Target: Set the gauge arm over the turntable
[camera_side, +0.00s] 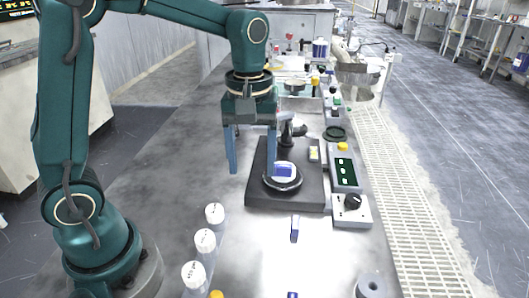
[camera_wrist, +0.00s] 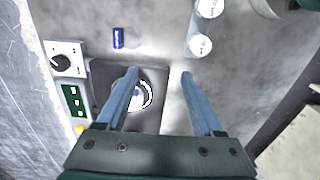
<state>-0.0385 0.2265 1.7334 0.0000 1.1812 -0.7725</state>
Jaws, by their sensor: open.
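The turntable (camera_side: 284,187) is a dark round disc on a black base plate (camera_side: 255,195). A blue-and-white piece (camera_side: 284,170) shows on or just above the disc. A grey upright with a short head, apparently the gauge arm (camera_side: 286,132), stands at the back of the base; its exact swing is unclear. My gripper (camera_side: 252,173) is open and empty, pointing down over the left part of the base, left of the disc. In the wrist view my gripper (camera_wrist: 160,73) has its left finger crossing in front of the turntable (camera_wrist: 147,97). The gauge arm is not clear there.
Right of the base stand a green-panelled box (camera_side: 344,172) and a knob box (camera_side: 351,209). Several white-capped bottles (camera_side: 205,240) stand front left. A grey ring (camera_side: 373,286) lies front right. The bench left of the base is clear.

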